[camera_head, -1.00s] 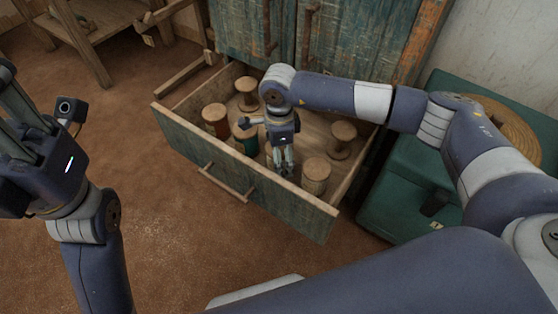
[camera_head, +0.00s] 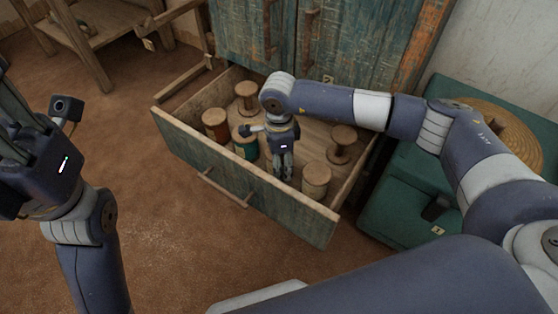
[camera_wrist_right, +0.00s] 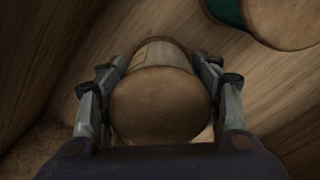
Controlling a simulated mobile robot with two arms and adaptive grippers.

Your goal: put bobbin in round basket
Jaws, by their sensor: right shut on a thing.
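My right gripper (camera_head: 283,170) reaches down into the open drawer. In the right wrist view its two fingers are closed on both sides of a bobbin (camera_wrist_right: 160,104), which shows a round brown end and a pale side with a small label. In the head view my gripper and wrist hide most of this bobbin. The round basket (camera_head: 508,132), woven and tan, sits on the green chest at the right, partly hidden by my right arm. My left gripper (camera_head: 12,125) is raised at the left edge, cut off by the frame.
Other bobbins stand in the drawer (camera_head: 240,198): orange-brown (camera_head: 215,124), teal (camera_head: 246,147), bare wooden ones (camera_head: 246,96) (camera_head: 341,144), and a pale one (camera_head: 316,180) close right of my gripper. The green chest (camera_head: 400,215) stands right of the drawer.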

